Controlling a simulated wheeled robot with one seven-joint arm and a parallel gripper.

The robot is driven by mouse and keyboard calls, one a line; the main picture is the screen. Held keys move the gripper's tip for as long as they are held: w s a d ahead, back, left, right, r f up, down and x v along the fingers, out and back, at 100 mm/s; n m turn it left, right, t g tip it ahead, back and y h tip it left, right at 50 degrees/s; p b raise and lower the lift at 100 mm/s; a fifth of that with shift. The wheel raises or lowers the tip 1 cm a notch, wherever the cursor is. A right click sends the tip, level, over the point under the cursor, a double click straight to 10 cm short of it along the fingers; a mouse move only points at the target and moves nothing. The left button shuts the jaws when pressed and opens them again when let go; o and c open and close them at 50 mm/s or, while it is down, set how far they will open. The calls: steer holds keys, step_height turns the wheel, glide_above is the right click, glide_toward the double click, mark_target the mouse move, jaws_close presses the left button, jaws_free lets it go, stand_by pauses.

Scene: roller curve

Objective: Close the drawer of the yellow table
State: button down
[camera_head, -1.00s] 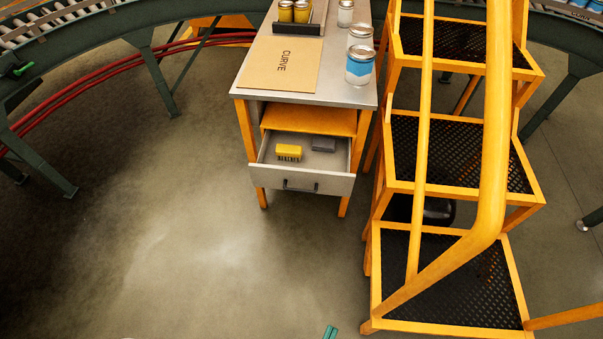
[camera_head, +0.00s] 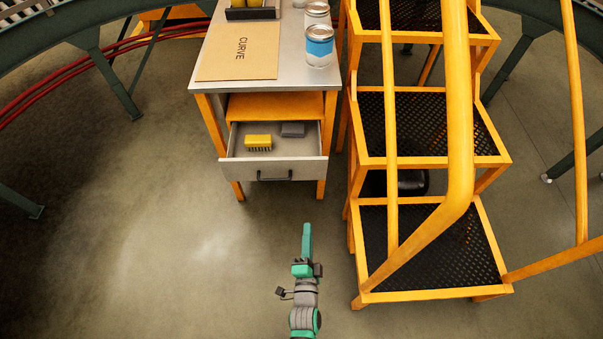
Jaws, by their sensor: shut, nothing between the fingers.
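The yellow table (camera_head: 207,120) has a grey top and yellow legs, and stands left of centre. Its drawer (camera_head: 272,171) is pulled out toward me. A dark handle (camera_head: 274,176) is on the grey drawer front. A yellow brush (camera_head: 258,143) and a grey block (camera_head: 293,130) lie inside the drawer. My gripper (camera_head: 307,228) is teal and points up the picture toward the table. It is shut and empty, below and a little right of the drawer front, and apart from it.
Yellow steps with dark mesh treads (camera_head: 425,245) stand close to the right of the table and my arm. A cardboard sheet (camera_head: 238,52) and blue-banded jar (camera_head: 319,46) are on the tabletop. A conveyor on green legs (camera_head: 115,90) curves behind. The floor (camera_head: 150,240) at left is clear.

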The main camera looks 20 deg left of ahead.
mark_target(302, 165)
steer(key=w+a+m, duration=0.1)
steer(key=w+a, duration=0.1)
steer(key=w, duration=0.5)
steer(key=w+a+m, duration=0.1)
steer(key=w+a, duration=0.2)
steer(key=w, duration=0.4)
steer(key=w+a+m+y, duration=0.1)
steer(key=w+a, duration=0.1)
steer(key=w, duration=0.6)
steer(key=shift+a+f, duration=0.3)
steer(key=shift+f, duration=0.05)
